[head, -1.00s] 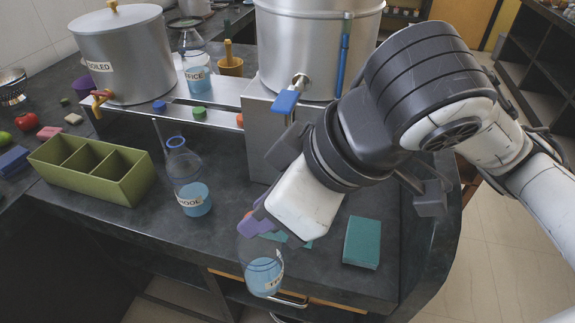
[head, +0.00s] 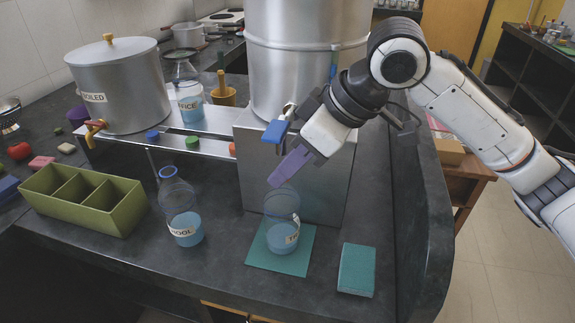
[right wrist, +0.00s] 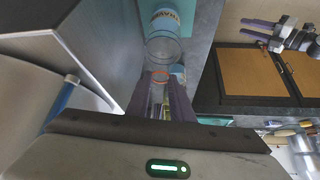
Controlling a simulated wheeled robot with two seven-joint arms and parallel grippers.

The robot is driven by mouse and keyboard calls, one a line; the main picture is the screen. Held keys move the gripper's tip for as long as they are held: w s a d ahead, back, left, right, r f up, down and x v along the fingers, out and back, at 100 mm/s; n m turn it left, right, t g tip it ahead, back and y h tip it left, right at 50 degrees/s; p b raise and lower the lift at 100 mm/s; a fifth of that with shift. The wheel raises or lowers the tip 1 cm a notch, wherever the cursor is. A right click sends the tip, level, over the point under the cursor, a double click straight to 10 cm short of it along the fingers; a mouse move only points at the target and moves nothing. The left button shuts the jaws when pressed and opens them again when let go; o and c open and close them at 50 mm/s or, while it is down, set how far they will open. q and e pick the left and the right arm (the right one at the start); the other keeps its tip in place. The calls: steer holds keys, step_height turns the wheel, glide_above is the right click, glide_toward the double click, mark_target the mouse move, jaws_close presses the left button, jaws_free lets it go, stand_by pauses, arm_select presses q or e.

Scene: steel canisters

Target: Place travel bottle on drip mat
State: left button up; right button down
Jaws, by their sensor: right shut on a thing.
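The travel bottle (head: 283,238), clear glass with blue liquid and a label partly read as "T", is upright at the teal drip mat (head: 262,262). I cannot tell whether its base touches the mat. My right gripper (head: 275,182), with purple fingers, is shut on the bottle's top from above. In the right wrist view, the bottle (right wrist: 163,48) extends from between the fingertips (right wrist: 160,86), its label near the top edge. My left gripper (right wrist: 256,28) shows at the upper right there, its purple fingers apart and empty.
A steel canister (head: 305,70) with a blue-handled tap (head: 275,132) stands close behind my right gripper. A second labelled bottle (head: 184,225) stands left of the mat. A teal sponge-like block (head: 356,270) lies to the right. A green divided box (head: 60,215) is at left.

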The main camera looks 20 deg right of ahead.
steer(key=shift+f, duration=0.1)
steer(key=c, duration=1.6)
jaws_free()
steer(key=shift+o, duration=0.2)
steer(key=shift+r, duration=0.25)
steer(key=p+v, duration=0.1)
steer(key=v, duration=1)
steer(key=shift+s+d+r, duration=0.15)
steer(key=shift+s+r, duration=0.1)
steer(key=shift+r, duration=0.05)
